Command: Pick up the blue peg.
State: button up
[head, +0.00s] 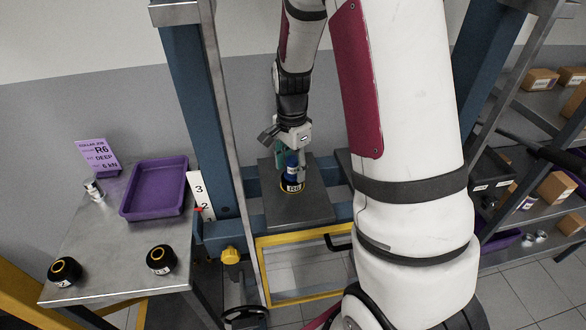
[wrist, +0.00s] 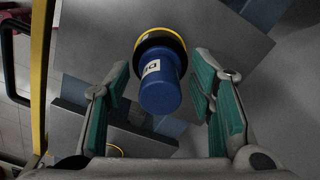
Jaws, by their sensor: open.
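The blue peg (wrist: 159,92) stands in a black collar with a yellow ring (wrist: 158,36) on the grey press plate; it carries a white label with dark letters. In the head view the peg (head: 291,165) is partly hidden by my gripper, and the collar (head: 291,187) shows an R6 mark. In the head view my gripper (head: 292,160) is over the plate, around the upper part of the peg.
The plate (head: 318,211) sits inside a blue press frame (head: 209,120) with uprights on both sides. A side table (head: 85,245) at left holds a purple tray (head: 156,190), two black collars (head: 161,259) and a purple sign (head: 97,156). Shelves with boxes stand at right.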

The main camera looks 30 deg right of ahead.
aim_at(292, 158)
grip_shut()
jog(key=shift+w+r, duration=0.1)
jog(key=shift+r, duration=0.7)
notch_tip(292, 158, up, 2)
jog(key=shift+r+b, duration=0.15)
jog(key=shift+b, duration=0.2)
jog(key=s+a, duration=0.1)
jog(key=s, duration=0.7)
jog(key=s+a+r, duration=0.1)
jog(key=s+a, duration=0.1)
jog(key=s, duration=0.6)
jog(key=shift+a, duration=0.25)
